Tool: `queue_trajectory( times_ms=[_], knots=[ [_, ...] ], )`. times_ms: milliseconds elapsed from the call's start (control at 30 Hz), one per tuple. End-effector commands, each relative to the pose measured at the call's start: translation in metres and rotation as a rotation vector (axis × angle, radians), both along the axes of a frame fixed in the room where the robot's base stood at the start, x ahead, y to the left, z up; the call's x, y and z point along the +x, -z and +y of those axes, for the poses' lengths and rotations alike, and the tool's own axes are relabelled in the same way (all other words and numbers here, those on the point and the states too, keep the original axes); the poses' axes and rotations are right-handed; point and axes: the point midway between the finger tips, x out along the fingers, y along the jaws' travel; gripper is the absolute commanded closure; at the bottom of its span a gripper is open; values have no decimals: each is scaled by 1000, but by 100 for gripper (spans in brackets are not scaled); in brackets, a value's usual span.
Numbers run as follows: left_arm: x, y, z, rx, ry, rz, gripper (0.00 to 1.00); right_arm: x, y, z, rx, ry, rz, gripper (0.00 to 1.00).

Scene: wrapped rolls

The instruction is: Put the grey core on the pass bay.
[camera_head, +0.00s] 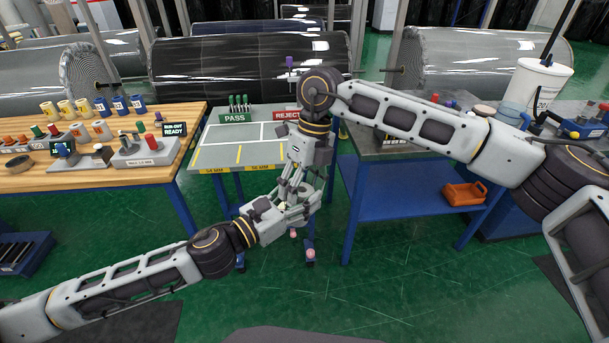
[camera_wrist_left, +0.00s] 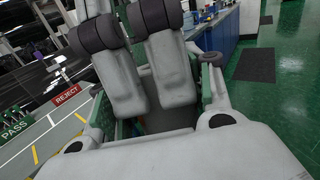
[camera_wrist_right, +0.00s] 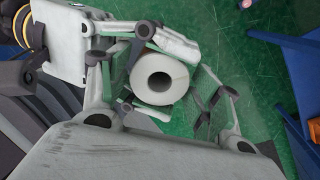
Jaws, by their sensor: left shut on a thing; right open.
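The grey core (camera_wrist_right: 158,78) shows end-on in the right wrist view as a pale ring with a dark hole. My left gripper (camera_head: 290,208) is shut on it, in the air in front of the inspection table. My right gripper (camera_wrist_right: 160,98) points down from above; its open fingers stand on both sides of the core, and I cannot tell whether they touch it. The right gripper's fingers (camera_wrist_left: 160,85) hide most of the core in the left wrist view.
A red REJECT sign (camera_head: 286,114) marks the right part of the same table. A wooden table (camera_head: 130,178) with several coloured cores and gauges stands left. A blue-framed bench (camera_head: 400,195) with an orange box (camera_head: 464,194) stands right. Large wrapped rolls (camera_head: 245,65) are behind.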

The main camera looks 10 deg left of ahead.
Motion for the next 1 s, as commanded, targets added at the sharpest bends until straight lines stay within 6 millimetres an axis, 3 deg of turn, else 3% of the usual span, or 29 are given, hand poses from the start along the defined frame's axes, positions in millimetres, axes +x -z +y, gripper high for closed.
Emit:
queue_trajectory(
  times_ms=[300,667,967,1000],
  knots=[
    [0,-1,0,-1,0,-1,97,-4,22,3,0,-1,0,36],
    [0,0,0,-1,0,-1,97,-4,24,3,-1,0,-1,38],
    [0,-1,0,-1,0,-1,97,-4,24,3,-1,0,-1,75],
    [0,-1,0,-1,0,-1,44,-4,23,3,-1,0,-1,75]
  ],
)
